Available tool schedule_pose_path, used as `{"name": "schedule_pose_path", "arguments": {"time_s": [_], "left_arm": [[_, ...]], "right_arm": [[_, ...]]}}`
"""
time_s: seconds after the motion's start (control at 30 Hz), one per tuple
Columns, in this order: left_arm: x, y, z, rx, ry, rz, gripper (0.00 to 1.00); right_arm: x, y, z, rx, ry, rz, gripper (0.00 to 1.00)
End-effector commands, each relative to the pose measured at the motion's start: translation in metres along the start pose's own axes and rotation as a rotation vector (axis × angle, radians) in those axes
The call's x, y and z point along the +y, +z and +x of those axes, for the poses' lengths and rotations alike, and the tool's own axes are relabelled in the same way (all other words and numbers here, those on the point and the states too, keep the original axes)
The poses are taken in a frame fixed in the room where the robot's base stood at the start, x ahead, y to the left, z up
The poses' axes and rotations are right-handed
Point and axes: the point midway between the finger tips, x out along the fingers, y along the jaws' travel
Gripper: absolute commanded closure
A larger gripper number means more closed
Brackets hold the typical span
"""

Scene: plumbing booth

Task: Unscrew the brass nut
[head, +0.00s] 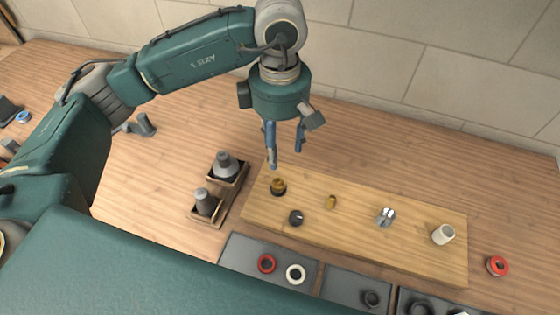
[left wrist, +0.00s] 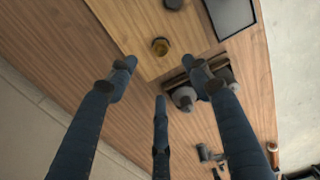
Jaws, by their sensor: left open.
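A brass nut (head: 278,183) sits on a dark base at the left end of the wooden board (head: 375,245). It also shows in the left wrist view (left wrist: 160,46), just beyond the fingertips. A smaller brass piece (head: 330,201) stands to its right on the board. My left gripper (head: 285,155) points down, open and empty, above and slightly behind the nut. Its three spread fingers (left wrist: 162,75) show in the left wrist view, apart from the nut. My right gripper is not in view.
A dark fitting (head: 296,217), a chrome fitting (head: 386,217) and a white fitting (head: 443,234) stand on the board. A wooden holder with grey parts (head: 224,166) is to its left. Grey trays (head: 240,252) lie in front. A red ring (head: 497,266) lies at right.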

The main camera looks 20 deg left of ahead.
Motion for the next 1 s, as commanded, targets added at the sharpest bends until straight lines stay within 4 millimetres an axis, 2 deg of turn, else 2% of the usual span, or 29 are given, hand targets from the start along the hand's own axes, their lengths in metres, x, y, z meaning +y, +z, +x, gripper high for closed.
{"name": "schedule_pose_path", "arguments": {"time_s": [0.03,0.07,0.23,0.47,0.8,1.0], "left_arm": [[0.000,0.000,0.015,0.000,0.000,0.000,0.50],[0.000,0.000,0.021,0.000,0.000,0.000,0.50],[0.000,0.000,0.035,0.000,0.000,0.000,0.50],[-0.001,0.000,0.053,0.000,-0.005,-0.001,0.50],[-0.002,0.000,0.113,0.001,-0.005,-0.001,0.50],[0.000,0.000,0.135,0.000,-0.002,0.000,0.50]], "right_arm": [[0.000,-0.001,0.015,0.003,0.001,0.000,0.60],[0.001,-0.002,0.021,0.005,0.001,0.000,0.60],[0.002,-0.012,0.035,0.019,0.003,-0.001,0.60],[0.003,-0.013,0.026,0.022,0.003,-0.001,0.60],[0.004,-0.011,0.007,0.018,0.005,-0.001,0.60],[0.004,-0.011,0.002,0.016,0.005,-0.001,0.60]]}}
